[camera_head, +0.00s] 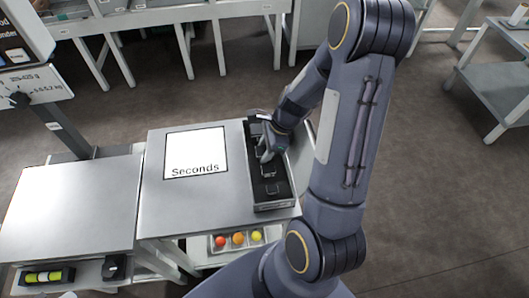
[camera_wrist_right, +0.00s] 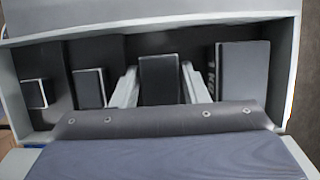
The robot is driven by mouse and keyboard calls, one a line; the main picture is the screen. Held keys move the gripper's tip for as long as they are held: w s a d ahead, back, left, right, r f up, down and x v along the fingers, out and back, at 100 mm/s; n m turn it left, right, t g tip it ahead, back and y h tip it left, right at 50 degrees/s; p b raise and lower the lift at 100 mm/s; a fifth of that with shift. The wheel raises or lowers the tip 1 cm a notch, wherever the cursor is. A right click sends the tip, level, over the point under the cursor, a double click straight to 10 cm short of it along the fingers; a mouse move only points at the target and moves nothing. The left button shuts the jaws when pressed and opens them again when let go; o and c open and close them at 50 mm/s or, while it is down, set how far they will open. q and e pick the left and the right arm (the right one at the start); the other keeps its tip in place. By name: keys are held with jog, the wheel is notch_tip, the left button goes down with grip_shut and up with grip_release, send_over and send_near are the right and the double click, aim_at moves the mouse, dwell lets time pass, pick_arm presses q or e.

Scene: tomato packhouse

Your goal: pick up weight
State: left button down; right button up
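A dark open box of weights (camera_head: 274,207) lies on the right part of the metal table. In the right wrist view it has a grey rim (camera_wrist_right: 290,70) and holds several dark block weights in a row of rising size. My right gripper (camera_head: 263,155) reaches down into the box. In the right wrist view its pale fingers (camera_wrist_right: 160,85) stand on either side of a middle-sized weight (camera_wrist_right: 160,78), very close to its sides. Whether they press on it I cannot tell. The largest weight (camera_wrist_right: 243,70), marked "1 k…", is to its right; smaller ones (camera_wrist_right: 89,87) are to its left. My left gripper is not in view.
A white sheet reading "Seconds" (camera_head: 195,152) lies left of the box. A scale with a metal platform (camera_head: 65,205) stands further left. Benches stand at the back and right.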

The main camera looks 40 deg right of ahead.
aim_at(264, 149)
grip_shut()
jog(key=shift+r, duration=0.15)
notch_tip(264, 149, up, 9)
jog(key=p, duration=0.3)
jog(key=shift+r, duration=0.45)
